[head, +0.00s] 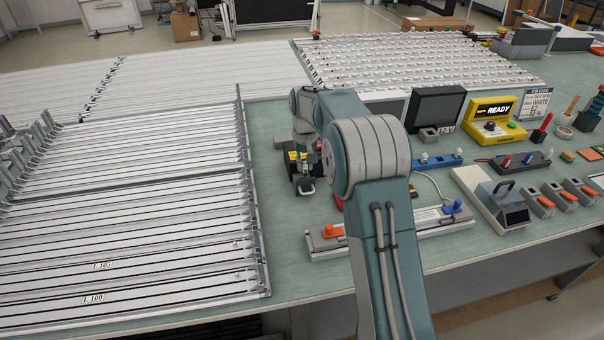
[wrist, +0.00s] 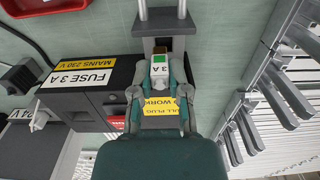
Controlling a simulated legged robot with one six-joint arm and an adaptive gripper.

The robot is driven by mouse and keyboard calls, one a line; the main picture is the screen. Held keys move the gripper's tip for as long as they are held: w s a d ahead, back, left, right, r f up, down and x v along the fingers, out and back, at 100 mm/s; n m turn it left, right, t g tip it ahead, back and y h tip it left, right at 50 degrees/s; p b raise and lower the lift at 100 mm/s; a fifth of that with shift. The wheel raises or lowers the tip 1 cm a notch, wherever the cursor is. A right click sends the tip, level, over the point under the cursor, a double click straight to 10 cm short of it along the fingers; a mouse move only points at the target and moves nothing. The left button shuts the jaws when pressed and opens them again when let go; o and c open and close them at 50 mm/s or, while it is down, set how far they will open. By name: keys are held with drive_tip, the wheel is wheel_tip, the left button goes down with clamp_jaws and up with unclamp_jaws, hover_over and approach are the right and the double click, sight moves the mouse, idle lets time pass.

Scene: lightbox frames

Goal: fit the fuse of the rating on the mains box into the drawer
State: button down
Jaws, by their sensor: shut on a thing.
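My gripper (wrist: 160,74) is shut on a small fuse (wrist: 160,70) with a white "3 A" face, green edging and a brownish end. The black mains box (wrist: 95,58) bears a white "FUSE 3 A" label and a yellow "MAINS 230 V" label. The grey drawer (wrist: 163,17) sticks out from the box at the top of the wrist view, just beyond the fuse. I cannot tell whether the fuse touches it. In the head view the mains box (head: 291,160) is partly hidden by my arm, with the drawer (head: 306,188) at its front.
A yellow warning label (wrist: 160,108) shows between my fingers. Slotted grey racks (head: 140,190) fill the left of the bench, close to the box. A yellow "READY" unit (head: 490,118) stands at the right.

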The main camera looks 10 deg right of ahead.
drive_tip(key=shift+w+a+f, duration=0.25)
drive_tip(key=shift+w+f, duration=0.05)
drive_tip(key=shift+f, duration=0.25)
drive_tip(key=shift+w+f, duration=0.1)
drive_tip(key=shift+f, duration=1.5)
drive_tip(key=c, duration=0.6)
unclamp_jaws()
drive_tip(key=shift+f, duration=0.1)
